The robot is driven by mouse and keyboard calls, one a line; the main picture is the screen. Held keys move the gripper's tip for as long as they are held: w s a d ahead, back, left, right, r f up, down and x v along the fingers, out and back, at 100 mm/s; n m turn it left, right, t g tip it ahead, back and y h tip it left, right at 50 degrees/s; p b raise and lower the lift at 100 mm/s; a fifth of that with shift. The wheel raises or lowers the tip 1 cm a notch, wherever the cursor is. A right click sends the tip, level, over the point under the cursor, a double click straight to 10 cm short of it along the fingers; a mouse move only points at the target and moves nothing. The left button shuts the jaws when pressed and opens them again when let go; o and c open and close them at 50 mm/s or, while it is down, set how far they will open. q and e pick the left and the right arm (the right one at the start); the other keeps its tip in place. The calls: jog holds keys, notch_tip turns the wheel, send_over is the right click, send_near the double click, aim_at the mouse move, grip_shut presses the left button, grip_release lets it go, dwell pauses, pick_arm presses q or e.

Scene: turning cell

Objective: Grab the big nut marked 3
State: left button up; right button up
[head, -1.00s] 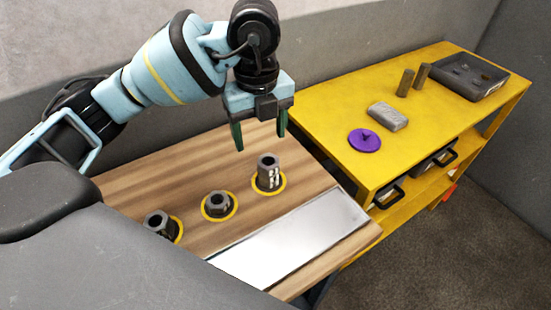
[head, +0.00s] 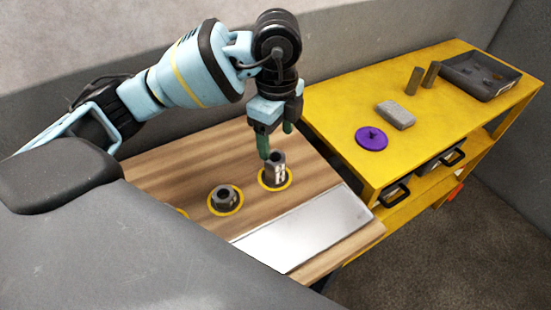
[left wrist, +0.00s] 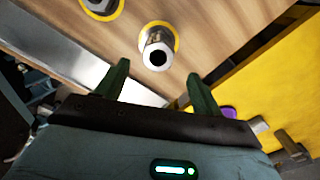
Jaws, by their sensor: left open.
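A tall dark grey nut (head: 276,172) with pale marks stands upright in a yellow ring on the wooden table; I cannot read the marks. A shorter nut (head: 224,198) stands in another ring to its left. My left gripper (head: 276,146) is open and empty just above the tall nut, one fingertip overlapping its top edge in the head view. In the left wrist view, the tall nut (left wrist: 157,46) shows its round hole beyond the gap between the open fingers (left wrist: 158,74), apart from both. The shorter nut (left wrist: 101,5) is cut off at the top. My right gripper is not in view.
A shiny metal plate (head: 305,226) lies along the table's front. A yellow shelf unit (head: 340,115) on the right carries a purple disc (head: 371,138), a grey block (head: 396,115), two short posts (head: 414,79) and a dark tray (head: 482,74). My dark body covers the lower left.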

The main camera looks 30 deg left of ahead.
aim_at(276, 157)
pick_arm(q)
jog(key=shift+s+f, duration=0.2)
jog(key=shift+f, duration=2.35)
jog(key=c, duration=1.1)
jog(key=shift+c, duration=0.5)
jog(key=shift+r, duration=0.15)
